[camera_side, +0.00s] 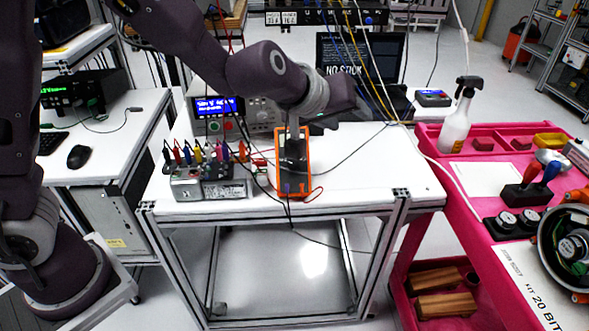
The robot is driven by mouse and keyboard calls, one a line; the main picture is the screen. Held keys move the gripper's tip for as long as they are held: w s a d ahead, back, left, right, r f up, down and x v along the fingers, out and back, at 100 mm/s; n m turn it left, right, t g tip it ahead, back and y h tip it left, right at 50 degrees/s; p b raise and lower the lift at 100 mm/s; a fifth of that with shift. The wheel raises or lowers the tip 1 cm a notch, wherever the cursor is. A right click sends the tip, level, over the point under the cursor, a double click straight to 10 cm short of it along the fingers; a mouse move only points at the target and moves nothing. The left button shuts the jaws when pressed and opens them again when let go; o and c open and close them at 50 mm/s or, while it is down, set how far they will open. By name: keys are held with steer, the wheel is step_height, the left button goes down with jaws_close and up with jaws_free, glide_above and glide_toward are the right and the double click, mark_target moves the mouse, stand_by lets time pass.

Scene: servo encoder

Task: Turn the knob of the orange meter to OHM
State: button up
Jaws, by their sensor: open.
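The orange meter (279,158) lies on the white table (372,166), right of the middle of the things there. Its orange rim shows at both sides and its dark lower end faces the front edge. My gripper (293,146) reaches down from above and stands over the meter's face. The jaws are open. The knob is hidden behind my gripper, so I cannot tell its setting or whether the fingers touch it.
A grey box (210,187) with several coloured plugs stands left of the meter. A bench instrument with a blue display (216,106) stands behind it. The table's right part is mostly clear, crossed by a thin cable. A pink cart (432,160) with a spray bottle (456,122) stands at right.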

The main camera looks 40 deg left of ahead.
step_height(320, 180, down, 8)
steer(key=w+n+y, duration=0.2)
steer(key=w+y, duration=0.1)
steer(key=n+t+y, duration=0.1)
steer(key=t+y, duration=0.1)
steer(key=y, duration=0.9)
glide_toward(294, 164)
steer(key=shift+g, duration=0.3)
steer(key=x, duration=0.7)
steer(key=shift+w+a+r, duration=0.1)
steer(key=shift+w+r, duration=0.05)
steer(key=shift+w+a, duration=0.15)
steer(key=shift+w, duration=0.05)
jaws_close()
